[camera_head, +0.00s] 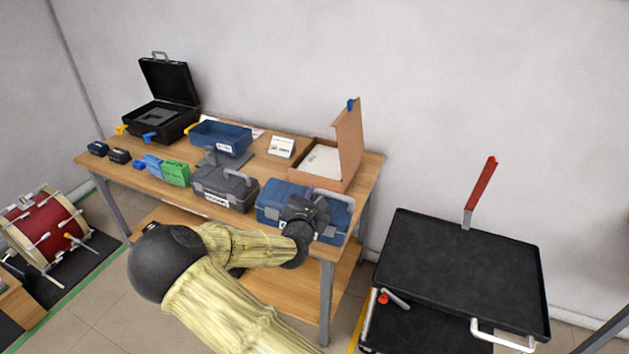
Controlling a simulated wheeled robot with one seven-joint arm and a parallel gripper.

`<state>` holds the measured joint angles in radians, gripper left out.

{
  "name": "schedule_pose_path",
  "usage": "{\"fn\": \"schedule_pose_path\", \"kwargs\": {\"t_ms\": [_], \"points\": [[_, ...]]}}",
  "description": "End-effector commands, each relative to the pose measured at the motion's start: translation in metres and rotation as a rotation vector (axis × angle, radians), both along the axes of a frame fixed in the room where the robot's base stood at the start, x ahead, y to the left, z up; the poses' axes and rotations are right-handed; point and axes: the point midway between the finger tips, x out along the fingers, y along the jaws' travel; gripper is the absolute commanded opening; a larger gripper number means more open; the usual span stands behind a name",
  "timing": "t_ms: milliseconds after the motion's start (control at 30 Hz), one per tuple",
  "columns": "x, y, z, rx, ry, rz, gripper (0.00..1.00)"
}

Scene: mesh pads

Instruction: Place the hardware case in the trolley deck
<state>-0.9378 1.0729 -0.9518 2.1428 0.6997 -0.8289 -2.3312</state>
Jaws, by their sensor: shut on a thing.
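A blue case (273,209) with a grey handle sits at the right front of the wooden table; I take it to be the hardware case. My gripper (318,203) is at the case's top by the handle and is shut on it. My wrist hides part of the case's front and the exact grip. The case appears to rest on the tabletop, though I cannot tell if it is slightly lifted. The trolley deck (455,262) is a black rimmed tray to the right, with a red-gripped handle (481,185) at its back. The top deck is empty.
A grey toolbox (222,188) stands left of the blue case. An open box (345,150) with a raised lid stands behind it. A blue bin (221,137) and an open black case (160,117) are farther left. A floor gap separates table and trolley.

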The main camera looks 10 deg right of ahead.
Motion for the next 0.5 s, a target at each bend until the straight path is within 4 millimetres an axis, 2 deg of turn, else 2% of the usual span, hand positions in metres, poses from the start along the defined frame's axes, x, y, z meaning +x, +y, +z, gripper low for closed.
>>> {"fn": "schedule_pose_path", "kwargs": {"t_ms": [267, 367, 500], "points": [[-0.027, -0.005, -0.052, -0.008, -0.004, 0.051, 0.00], [-0.040, -0.005, -0.080, -0.006, -0.002, 0.081, 0.00], [-0.059, -0.005, -0.128, -0.002, 0.003, 0.128, 0.00]]}}
